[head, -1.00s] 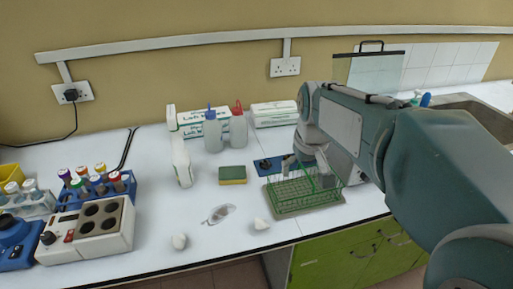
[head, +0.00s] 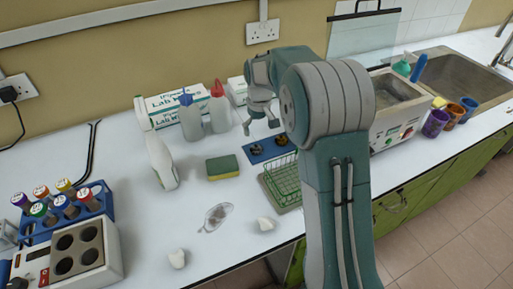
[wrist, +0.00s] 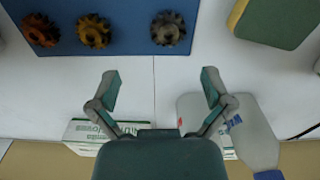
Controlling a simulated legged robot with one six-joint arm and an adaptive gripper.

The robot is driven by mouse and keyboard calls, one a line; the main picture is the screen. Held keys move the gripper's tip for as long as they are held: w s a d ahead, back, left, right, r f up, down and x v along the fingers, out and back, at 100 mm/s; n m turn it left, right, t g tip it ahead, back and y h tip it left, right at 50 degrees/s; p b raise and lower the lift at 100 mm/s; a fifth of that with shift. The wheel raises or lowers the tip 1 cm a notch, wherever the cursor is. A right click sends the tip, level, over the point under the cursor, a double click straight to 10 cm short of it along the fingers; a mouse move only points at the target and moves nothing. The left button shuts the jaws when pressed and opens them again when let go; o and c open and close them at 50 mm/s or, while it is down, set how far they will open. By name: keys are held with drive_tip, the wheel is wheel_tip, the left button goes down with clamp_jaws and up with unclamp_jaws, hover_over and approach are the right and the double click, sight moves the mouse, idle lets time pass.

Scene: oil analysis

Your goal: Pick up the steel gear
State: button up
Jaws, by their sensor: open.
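The steel gear (wrist: 168,28) is dark grey and lies flat on a blue mat (wrist: 125,44), nearest the sponge. In the head view it is the dark gear (head: 257,150) on the mat's left part. A brass-coloured gear (wrist: 94,31) and a rusty-brown gear (wrist: 40,30) lie beside it on the mat. My gripper (wrist: 159,75) is open, with nothing between its fingers. In the wrist view its fingertips are below the steel gear, on the wall side. In the head view my gripper (head: 260,126) is above the counter behind the mat.
A green-yellow sponge (head: 222,167) lies left of the mat. Wash bottles (head: 218,108) and glove boxes stand behind, close to my gripper. A green wire rack (head: 284,180) stands in front of the mat. A heated bath (head: 397,105) is right of my arm.

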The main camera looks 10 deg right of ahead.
sight(256, 146)
drive_tip(key=f, duration=0.4)
drive_tip(key=a+f, duration=0.1)
drive_tip(key=f, duration=0.1)
drive_tip(key=shift+s+a+f, duration=0.1)
drive_tip(key=shift+s, duration=0.25)
drive_tip(key=shift+d+f, duration=0.2)
drive_tip(key=shift+f, duration=0.05)
drive_tip(key=shift+a, duration=0.1)
drive_tip(key=c, duration=1.3)
